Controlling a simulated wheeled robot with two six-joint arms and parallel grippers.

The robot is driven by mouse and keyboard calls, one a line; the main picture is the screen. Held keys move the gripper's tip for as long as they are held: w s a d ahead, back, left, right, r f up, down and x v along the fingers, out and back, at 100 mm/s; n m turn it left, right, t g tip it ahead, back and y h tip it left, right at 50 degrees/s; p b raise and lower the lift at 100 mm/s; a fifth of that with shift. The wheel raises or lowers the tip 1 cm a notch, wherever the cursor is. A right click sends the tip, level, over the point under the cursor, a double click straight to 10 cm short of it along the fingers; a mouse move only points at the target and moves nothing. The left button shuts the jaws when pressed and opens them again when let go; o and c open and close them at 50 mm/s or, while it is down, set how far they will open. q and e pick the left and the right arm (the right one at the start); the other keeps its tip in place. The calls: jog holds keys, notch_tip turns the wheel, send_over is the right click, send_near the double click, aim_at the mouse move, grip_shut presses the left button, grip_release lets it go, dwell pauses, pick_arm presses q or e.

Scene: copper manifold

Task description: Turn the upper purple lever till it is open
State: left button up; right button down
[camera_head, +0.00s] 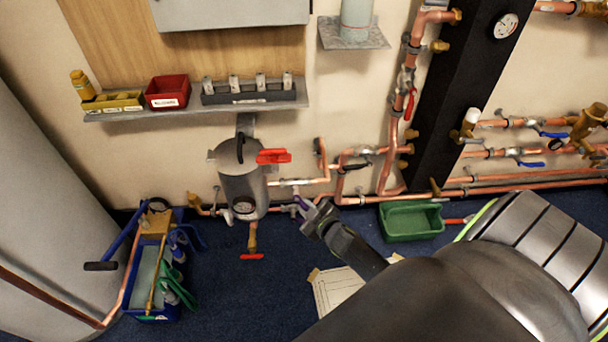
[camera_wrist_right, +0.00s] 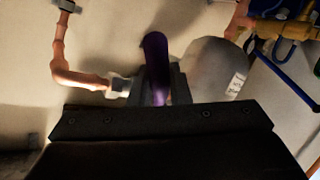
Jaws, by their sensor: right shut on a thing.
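The purple lever (camera_head: 302,202) shows as a small purple bit at the tip of my right gripper (camera_head: 314,213), low on the wall just right of the grey tank. In the right wrist view the lever (camera_wrist_right: 157,65) is a rounded purple handle standing between the fingers of my right gripper (camera_wrist_right: 160,88). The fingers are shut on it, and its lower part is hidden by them. The valve body is mostly hidden, so I cannot tell how far the lever is turned. My left gripper is not in view.
The grey tank (camera_head: 242,185) with a red handle (camera_head: 273,156) stands close left of the gripper. Copper pipes (camera_head: 385,165) run along the wall. A green tray (camera_head: 410,222) and a blue tool caddy (camera_head: 150,290) are on the floor.

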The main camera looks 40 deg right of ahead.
jog(key=n+p, duration=0.1)
jog(key=r+g+h+p, duration=0.1)
jog(key=shift+s+d+n+p, duration=0.2)
jog(key=shift+d+n+p, duration=0.1)
jog(key=shift+n+p, duration=0.1)
jog(key=shift+r+g, duration=0.15)
jog(key=shift+g, duration=0.15)
jog(key=shift+d+r+n+h+p, duration=0.1)
jog(key=shift+n+h+p, duration=0.2)
jog(key=shift+p, duration=0.1)
jog(key=shift+s+d+r+n+g+h+p, duration=0.2)
jog(key=shift+r+n+g+h+p, duration=0.25)
jog(key=shift+n+g+p, duration=0.35)
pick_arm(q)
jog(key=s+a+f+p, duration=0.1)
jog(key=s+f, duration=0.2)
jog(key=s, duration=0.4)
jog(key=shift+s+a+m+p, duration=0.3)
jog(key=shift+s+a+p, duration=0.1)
pick_arm(e)
jog(key=shift+s+d+r+n+g+h, duration=0.1)
jog(key=shift+r+n+g+h, duration=0.25)
jog(key=shift+n+h, duration=0.25)
jog(key=shift+r+n+g+h, duration=0.25)
jog(key=shift+n+g+h, duration=0.1)
jog(key=shift+n+h, duration=0.25)
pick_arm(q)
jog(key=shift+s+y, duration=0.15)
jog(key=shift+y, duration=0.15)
